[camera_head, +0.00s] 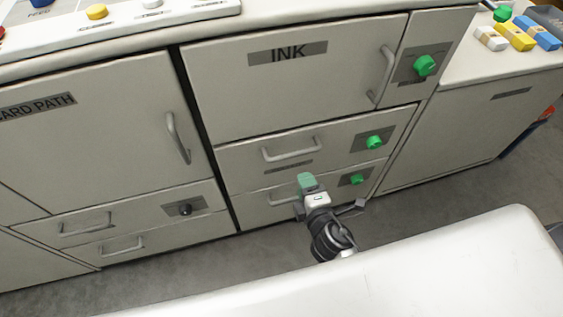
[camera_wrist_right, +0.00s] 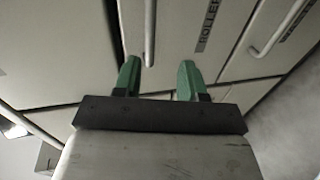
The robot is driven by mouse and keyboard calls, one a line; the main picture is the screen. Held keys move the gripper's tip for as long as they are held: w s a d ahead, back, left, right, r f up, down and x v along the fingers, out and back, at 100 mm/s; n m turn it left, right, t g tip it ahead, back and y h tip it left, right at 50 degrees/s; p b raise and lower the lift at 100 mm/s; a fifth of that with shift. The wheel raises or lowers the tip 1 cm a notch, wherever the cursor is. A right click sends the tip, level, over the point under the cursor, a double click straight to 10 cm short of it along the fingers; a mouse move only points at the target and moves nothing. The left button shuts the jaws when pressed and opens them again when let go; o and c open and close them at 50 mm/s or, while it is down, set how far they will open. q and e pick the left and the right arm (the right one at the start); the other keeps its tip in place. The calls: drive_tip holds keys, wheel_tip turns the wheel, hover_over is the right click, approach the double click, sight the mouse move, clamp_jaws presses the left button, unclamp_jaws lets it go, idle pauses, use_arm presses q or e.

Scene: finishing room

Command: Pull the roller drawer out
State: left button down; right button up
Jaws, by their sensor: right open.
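The roller drawer (camera_head: 240,157) is the upper of two pale drawers below the INK door, with a grey bar handle (camera_head: 290,152). The right wrist view shows its ROLLER label (camera_wrist_right: 207,30) and its handle (camera_wrist_right: 149,35), which runs up and down there. My right gripper (camera_head: 308,183) is below and slightly right of that handle in the head view, in front of the drawer fronts. Its green fingers (camera_wrist_right: 160,78) are open and empty. The handle lies ahead of them, nearer the left finger's line, apparently untouched. The drawer looks shut. My left gripper is out of view.
The lower drawer's handle (camera_head: 284,198) is partly hidden by my gripper. Green knobs, including one beside the roller drawer (camera_head: 375,142), stick out at the right. The INK door (camera_head: 300,95) is shut above. Grey floor (camera_head: 190,270) lies in front.

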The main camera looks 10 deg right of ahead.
sight(293, 156)
drive_tip(key=x, duration=0.3)
drive_tip(key=r+x, duration=0.1)
drive_tip(key=x, duration=0.6)
drive_tip(key=shift+w, duration=0.55)
drive_tip(key=shift+c, duration=0.4)
clamp_jaws()
